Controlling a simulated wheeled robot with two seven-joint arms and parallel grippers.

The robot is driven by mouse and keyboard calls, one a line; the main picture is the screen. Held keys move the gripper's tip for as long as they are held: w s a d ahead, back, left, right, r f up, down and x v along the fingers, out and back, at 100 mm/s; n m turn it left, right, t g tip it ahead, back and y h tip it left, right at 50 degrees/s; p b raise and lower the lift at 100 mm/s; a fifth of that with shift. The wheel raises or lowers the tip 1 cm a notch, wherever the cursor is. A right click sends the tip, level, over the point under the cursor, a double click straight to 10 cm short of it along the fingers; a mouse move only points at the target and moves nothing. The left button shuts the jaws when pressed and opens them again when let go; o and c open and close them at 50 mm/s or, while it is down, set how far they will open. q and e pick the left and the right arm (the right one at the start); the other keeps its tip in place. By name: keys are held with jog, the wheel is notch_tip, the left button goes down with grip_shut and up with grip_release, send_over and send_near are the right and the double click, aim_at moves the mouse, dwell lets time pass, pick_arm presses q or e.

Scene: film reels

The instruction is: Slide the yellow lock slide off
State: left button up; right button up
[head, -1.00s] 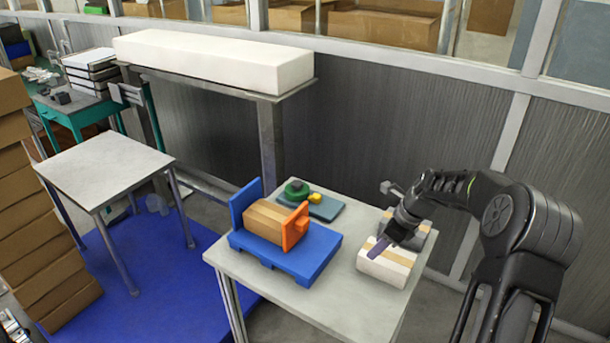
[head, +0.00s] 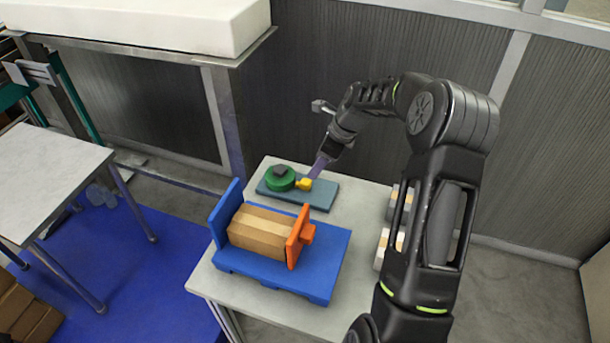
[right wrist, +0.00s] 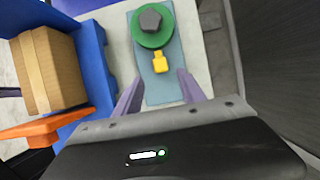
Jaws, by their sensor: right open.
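The yellow lock slide (head: 304,184) sits at the right side of the green reel (head: 280,179) on a blue-grey base plate (head: 325,194). A dark hexagonal knob (head: 281,169) tops the green reel. In the right wrist view the yellow lock slide (right wrist: 160,62) points from the green reel (right wrist: 153,27) towards my gripper. My right gripper (head: 316,171) is close to the slide in the head view. In the right wrist view its purple fingers (right wrist: 159,90) are apart, with the slide just beyond and between their tips, not gripped.
White boxes (head: 384,244) are partly hidden behind my right arm. The table's (head: 215,284) front-left edge is bare.

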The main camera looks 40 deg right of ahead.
aim_at(306, 181)
jog(key=b+x, duration=0.5)
jog(key=x, duration=0.3)
jog(key=shift+c, duration=0.6)
grip_shut()
jog(key=shift+r, duration=0.1)
dwell(0.8)
